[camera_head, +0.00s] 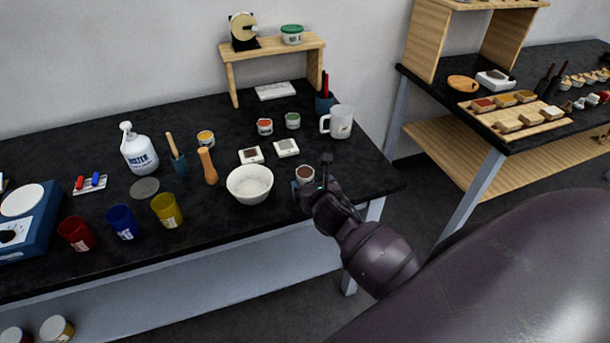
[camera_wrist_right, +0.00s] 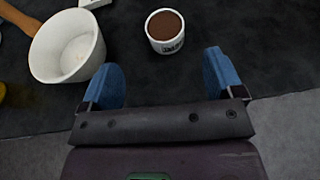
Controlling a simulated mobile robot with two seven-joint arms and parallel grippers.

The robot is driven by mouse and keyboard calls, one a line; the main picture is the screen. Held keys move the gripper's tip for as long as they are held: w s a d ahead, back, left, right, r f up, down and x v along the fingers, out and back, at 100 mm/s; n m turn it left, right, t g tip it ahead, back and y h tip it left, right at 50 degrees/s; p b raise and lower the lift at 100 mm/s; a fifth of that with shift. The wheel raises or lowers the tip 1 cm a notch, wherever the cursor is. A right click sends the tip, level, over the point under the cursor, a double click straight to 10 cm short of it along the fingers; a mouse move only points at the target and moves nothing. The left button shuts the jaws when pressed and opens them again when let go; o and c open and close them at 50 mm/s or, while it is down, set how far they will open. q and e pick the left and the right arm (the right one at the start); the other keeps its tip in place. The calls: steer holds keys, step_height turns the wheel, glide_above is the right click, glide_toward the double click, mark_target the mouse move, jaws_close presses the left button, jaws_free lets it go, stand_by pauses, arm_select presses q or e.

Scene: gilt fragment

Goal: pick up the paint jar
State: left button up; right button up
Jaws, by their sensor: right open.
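A small white paint jar (camera_head: 305,174) with brown paint and a dark label stands upright near the right front of the black table. It also shows in the right wrist view (camera_wrist_right: 165,44), upright just beyond the fingertips and roughly centred between them. My right gripper (camera_head: 312,174) is at the table's front edge beside the jar. In the right wrist view, the gripper's two blue fingers (camera_wrist_right: 160,78) are wide apart with nothing between them. My left gripper is not in view.
A white bowl (camera_head: 250,184) stands just left of the jar, also in the right wrist view (camera_wrist_right: 68,50). A white mug (camera_head: 341,122) and several small jars stand farther back. A wooden shelf (camera_head: 272,48) is at the rear. The black table (camera_head: 365,170) is clear right of the jar.

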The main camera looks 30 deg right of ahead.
mark_target(305, 172)
steer(key=x, duration=0.4)
steer(key=shift+d+x, duration=0.15)
steer(key=shift+x, duration=1.2)
steer(key=shift+d+x, duration=0.1)
steer(key=shift+x, duration=1.2)
steer(key=shift+s+f, duration=0.1)
steer(key=c, duration=1.1)
